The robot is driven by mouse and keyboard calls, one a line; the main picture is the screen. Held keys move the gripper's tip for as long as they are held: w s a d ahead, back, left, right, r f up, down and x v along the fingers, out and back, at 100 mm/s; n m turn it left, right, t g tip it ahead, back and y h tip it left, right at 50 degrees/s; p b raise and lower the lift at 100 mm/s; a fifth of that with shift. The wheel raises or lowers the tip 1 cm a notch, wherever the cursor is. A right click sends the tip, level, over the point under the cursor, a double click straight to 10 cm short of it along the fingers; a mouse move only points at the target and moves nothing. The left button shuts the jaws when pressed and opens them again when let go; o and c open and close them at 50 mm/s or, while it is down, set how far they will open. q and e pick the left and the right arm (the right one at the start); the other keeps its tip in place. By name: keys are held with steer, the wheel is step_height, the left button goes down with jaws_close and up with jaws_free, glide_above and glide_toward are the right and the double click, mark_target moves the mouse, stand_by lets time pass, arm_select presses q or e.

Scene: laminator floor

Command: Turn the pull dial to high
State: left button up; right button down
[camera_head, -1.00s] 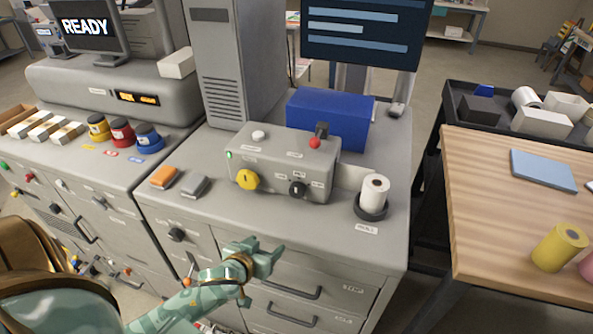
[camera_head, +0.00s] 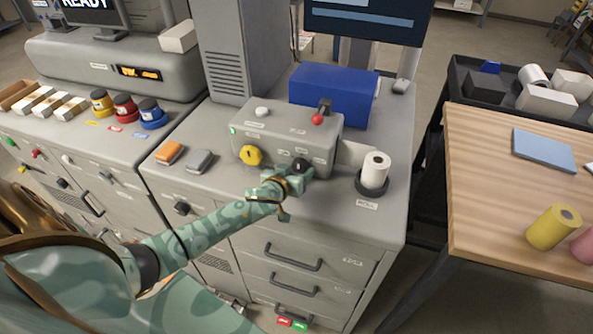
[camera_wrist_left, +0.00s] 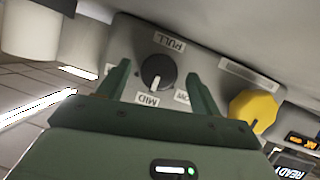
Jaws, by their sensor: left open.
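The pull dial (camera_wrist_left: 158,71) is a round black knob on the front of the grey control box (camera_head: 318,147). In the left wrist view its white mark points down towards the MID label (camera_wrist_left: 146,99). The LOW label (camera_wrist_left: 182,96) is partly covered by a finger, and another label at the left is mostly hidden. The PULL label (camera_wrist_left: 168,43) is above the knob. My left gripper (camera_head: 296,173) is open in front of the dial, its fingers on either side of the knob in the wrist view. I cannot tell if they touch it. My right gripper is not in view.
A yellow knob (camera_head: 250,156) sits left of the dial, and a red-tipped lever (camera_head: 318,118) is on the box top. A white roll (camera_head: 375,170) stands at the right. Orange (camera_head: 170,152) and grey (camera_head: 199,160) blocks lie at the left.

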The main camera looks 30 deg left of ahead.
arm_select(q)
steer(key=shift+w+a+f, duration=0.1)
steer(key=shift+w+f, duration=0.1)
steer(key=shift+w, duration=0.3)
steer(key=c, duration=1)
